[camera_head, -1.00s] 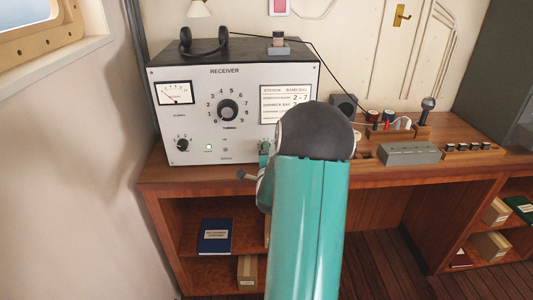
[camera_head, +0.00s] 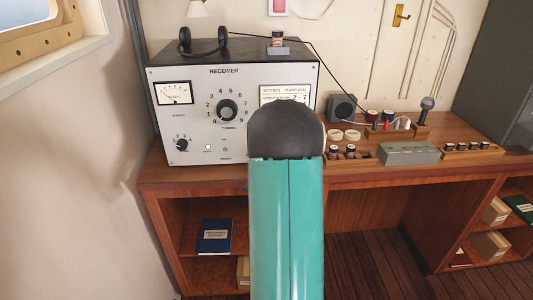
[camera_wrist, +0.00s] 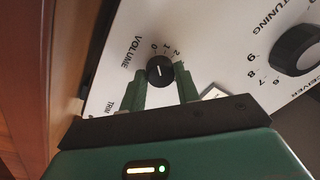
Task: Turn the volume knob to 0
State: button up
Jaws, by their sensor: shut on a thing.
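The receiver (camera_head: 238,130) stands on the wooden desk. Its volume knob (camera_wrist: 160,70) is small, round and black with a white pointer line, and shows in the wrist view beside the word VOLUME. The digits 0 and 2 are legible near it. The pointer aims roughly at the low end, but its exact mark is hard to tell. My gripper (camera_wrist: 162,77) has its two green fingers on either side of the knob, shut on it. In the head view my arm hides the gripper and this knob.
The larger tuning knob (camera_head: 227,111) is on the panel's middle and also shows in the wrist view (camera_wrist: 297,50). Another small knob (camera_head: 181,144) is at the panel's lower left. Headphones (camera_head: 204,44) lie on top. A grey box (camera_head: 408,154) stands on the desk to the right.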

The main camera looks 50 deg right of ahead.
jog(key=shift+w+r, duration=0.1)
dwell(0.3)
jog(key=o, duration=1)
jog(key=shift+c, duration=0.2)
jog(key=v, duration=1.3)
jog(key=shift+s+a, duration=0.2)
jog(key=shift+s, duration=0.15)
jog(key=shift+w, duration=0.1)
